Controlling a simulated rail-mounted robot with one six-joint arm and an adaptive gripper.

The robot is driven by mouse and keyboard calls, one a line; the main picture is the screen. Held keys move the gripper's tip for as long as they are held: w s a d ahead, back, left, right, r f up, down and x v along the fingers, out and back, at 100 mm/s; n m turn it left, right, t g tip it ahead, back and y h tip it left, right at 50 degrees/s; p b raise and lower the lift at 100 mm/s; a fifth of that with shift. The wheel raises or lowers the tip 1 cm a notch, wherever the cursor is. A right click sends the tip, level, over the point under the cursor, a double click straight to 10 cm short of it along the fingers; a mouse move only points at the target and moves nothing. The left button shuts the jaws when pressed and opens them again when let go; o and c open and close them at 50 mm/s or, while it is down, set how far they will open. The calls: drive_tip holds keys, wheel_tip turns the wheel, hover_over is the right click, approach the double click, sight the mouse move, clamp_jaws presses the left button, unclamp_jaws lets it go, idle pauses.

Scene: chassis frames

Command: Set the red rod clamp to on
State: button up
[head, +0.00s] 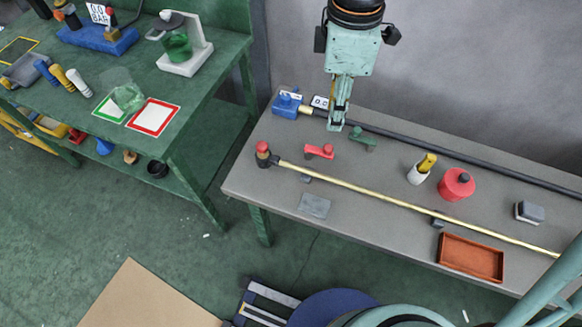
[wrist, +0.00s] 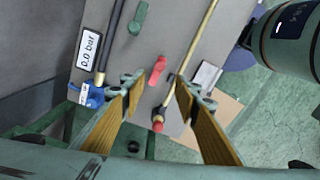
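The red clamp (head: 319,151) sits on the grey bench top, between the brass rod (head: 400,198) and the black rod (head: 455,156). In the wrist view the red clamp (wrist: 159,70) shows ahead, in the gap between my fingertips, as a slim lever with a rounder end. My gripper (head: 338,122) points down above the bench, behind the red clamp in the head view. In the wrist view my gripper (wrist: 159,82) has its two fingers apart with nothing held. A similar green clamp (head: 362,139) lies near the black rod and also shows in the wrist view (wrist: 138,17).
A red-capped fitting (head: 263,154) ends the brass rod. A blue gauge unit (head: 287,105) with a display is at the black rod's end. A red canister (head: 457,185), a white cup (head: 418,174), an orange tray (head: 470,258) and a grey block (head: 529,212) stand to the right.

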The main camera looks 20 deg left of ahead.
sight(328, 147)
drive_tip(key=shift+f+b, duration=1.4)
drive_tip(key=shift+f, duration=5.35)
clamp_jaws()
